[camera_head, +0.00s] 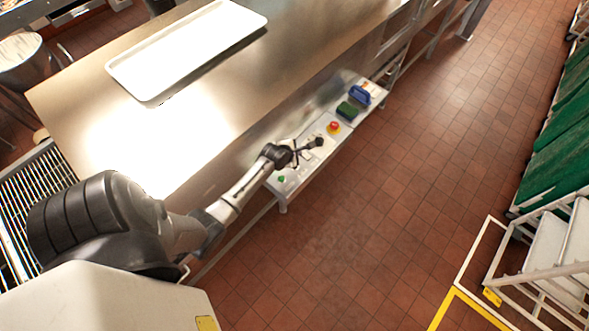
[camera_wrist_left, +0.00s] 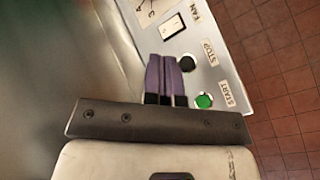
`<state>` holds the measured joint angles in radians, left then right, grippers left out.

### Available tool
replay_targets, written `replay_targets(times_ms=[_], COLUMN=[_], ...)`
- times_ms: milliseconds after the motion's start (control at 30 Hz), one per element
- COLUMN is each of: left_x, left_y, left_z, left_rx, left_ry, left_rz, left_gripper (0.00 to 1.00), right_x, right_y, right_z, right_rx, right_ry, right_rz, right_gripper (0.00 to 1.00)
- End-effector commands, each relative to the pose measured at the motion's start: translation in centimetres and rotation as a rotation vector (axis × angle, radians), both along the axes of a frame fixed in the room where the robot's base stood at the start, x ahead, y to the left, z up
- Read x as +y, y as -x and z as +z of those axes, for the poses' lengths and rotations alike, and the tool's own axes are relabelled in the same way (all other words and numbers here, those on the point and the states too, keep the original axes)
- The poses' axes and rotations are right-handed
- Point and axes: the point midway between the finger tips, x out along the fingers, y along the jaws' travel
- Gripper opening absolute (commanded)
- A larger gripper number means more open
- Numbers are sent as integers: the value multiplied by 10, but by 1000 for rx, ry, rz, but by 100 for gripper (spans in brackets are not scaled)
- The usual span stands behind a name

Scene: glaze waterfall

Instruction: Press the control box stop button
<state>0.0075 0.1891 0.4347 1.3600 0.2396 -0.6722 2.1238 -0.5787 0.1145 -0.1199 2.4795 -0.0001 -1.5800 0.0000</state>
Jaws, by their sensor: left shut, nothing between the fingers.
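The control box panel (camera_wrist_left: 225,65) carries printed labels. The black stop button (camera_wrist_left: 187,63) sits beside the STOP label, between the green start button (camera_wrist_left: 204,101) and the white fan switch (camera_wrist_left: 172,27). My left gripper (camera_wrist_left: 166,80) is shut and empty, its purple-grey fingers just left of the stop button in the wrist view. I cannot tell whether the fingertips touch the panel. In the head view my left arm reaches over the control box (camera_head: 291,186), and the green start button (camera_head: 281,179) shows at its near end. My right gripper is in neither view.
A red mushroom button (camera_head: 334,126), a green pad (camera_head: 346,111) and a blue object (camera_head: 360,95) sit farther along the same ledge. A metal table (camera_head: 290,60) with a white tray (camera_head: 190,50) stands beside it. Tiled floor (camera_head: 400,190) is open to the right.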

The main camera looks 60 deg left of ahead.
Motion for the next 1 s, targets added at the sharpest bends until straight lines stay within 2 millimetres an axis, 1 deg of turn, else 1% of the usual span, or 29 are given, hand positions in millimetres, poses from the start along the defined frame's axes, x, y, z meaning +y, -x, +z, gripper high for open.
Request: replay_targets(times_ms=[33,200,667,867,1000], left_x=[5,13,13,13,13], left_y=[-2,-5,-5,-5,-4], left_z=[-5,-9,-10,-20,-32], left_rx=[-20,-56,-58,-57,-56], left_ry=[28,75,79,78,78], left_rz=[41,109,113,112,112], left_gripper=[0,0,0,0,0], right_x=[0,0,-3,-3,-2], right_y=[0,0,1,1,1], right_z=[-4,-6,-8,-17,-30], right_rx=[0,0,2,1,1], right_ry=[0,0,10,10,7], right_rz=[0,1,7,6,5], right_gripper=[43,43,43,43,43])
